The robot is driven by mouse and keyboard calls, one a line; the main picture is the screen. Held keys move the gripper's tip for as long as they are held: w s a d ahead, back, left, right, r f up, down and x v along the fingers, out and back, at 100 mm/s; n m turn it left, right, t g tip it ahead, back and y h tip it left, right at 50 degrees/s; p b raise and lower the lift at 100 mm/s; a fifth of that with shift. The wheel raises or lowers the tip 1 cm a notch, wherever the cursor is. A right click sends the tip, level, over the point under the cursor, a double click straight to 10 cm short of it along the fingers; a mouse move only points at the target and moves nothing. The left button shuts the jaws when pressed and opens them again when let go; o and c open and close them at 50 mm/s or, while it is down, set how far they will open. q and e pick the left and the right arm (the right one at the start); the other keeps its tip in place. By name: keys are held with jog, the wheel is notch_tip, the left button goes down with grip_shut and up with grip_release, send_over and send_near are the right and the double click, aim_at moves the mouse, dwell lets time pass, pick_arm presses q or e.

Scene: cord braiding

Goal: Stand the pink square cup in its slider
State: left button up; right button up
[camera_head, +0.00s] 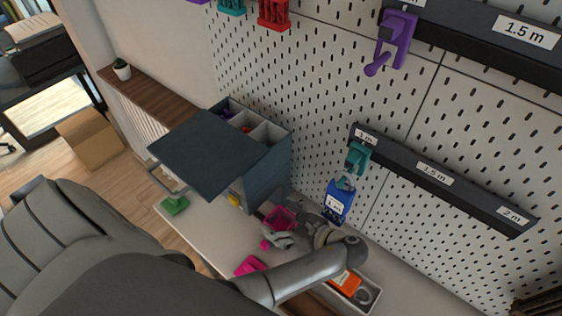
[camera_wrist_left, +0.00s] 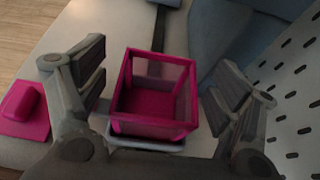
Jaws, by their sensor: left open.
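The pink square cup (camera_head: 283,217), open-topped with see-through walls, shows upright in the wrist view (camera_wrist_left: 152,104). A pale grey-blue rim (camera_wrist_left: 145,144) shows under its near edge, perhaps the slider; I cannot tell if the cup is seated in it. My left gripper (camera_head: 279,236) is open, with one finger on each side of the cup in the wrist view (camera_wrist_left: 160,88). Gaps show between the fingers and the cup walls. My right gripper is not in view.
A flat pink piece with a raised block (camera_wrist_left: 25,108) lies left of the gripper; it also shows in the head view (camera_head: 249,265). A dark blue cabinet (camera_head: 210,150) stands behind. A blue tagged item (camera_head: 338,200) hangs on the pegboard (camera_head: 470,130). A bin (camera_head: 362,298) stands right.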

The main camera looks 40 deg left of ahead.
pick_arm(q)
notch_tip(320, 180, up, 10)
jog(key=shift+f, duration=0.1)
dwell(0.4)
